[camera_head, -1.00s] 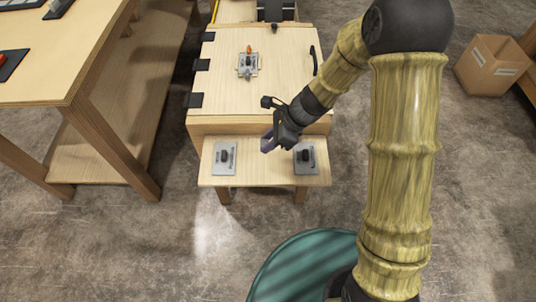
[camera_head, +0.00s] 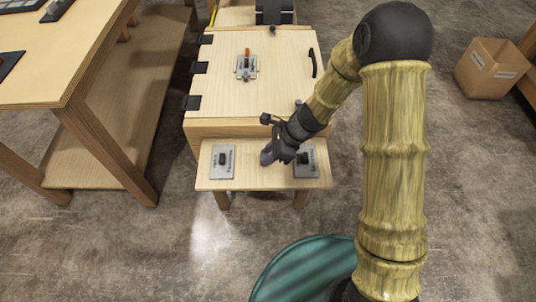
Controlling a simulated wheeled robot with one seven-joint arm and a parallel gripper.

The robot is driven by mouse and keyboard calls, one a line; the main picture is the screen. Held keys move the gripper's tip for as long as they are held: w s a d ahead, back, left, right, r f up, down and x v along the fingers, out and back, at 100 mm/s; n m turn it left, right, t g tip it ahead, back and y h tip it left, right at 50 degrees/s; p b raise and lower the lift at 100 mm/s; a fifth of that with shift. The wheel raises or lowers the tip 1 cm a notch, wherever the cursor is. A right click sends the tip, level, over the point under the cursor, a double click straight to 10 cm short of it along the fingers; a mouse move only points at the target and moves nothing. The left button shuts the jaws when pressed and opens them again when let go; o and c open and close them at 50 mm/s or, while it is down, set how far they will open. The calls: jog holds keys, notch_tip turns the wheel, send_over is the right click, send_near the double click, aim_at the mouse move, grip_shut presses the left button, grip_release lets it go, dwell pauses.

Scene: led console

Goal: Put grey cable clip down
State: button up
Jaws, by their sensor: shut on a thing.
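My gripper (camera_head: 269,154) is over the middle of the low wooden shelf (camera_head: 263,180), between two grey switch plates. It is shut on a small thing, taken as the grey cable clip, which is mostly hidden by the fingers. A purplish-grey piece shows at the fingertips, and I cannot tell whether it is the clip or a finger. I also cannot tell whether it touches the shelf.
A left switch plate (camera_head: 223,162) and a right switch plate (camera_head: 306,162) lie on the shelf. Behind is a wooden panel with a lever plate (camera_head: 246,67) and black handle (camera_head: 313,64). A workbench (camera_head: 70,90) stands left, a cardboard box (camera_head: 490,68) right.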

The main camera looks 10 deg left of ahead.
jog(key=shift+f, duration=0.2)
jog(key=o, duration=0.9)
jog(key=shift+o, duration=0.2)
jog(key=shift+r, duration=0.1)
jog(key=shift+w+d+r, duration=0.1)
jog(key=shift+d+r, duration=0.05)
jog(key=shift+r, duration=0.3)
jog(key=p+v, duration=0.3)
jog(key=v, duration=0.8)
jog(key=shift+d+r+p, duration=0.1)
jog(key=shift+d+p, duration=0.05)
jog(key=shift+p, duration=0.15)
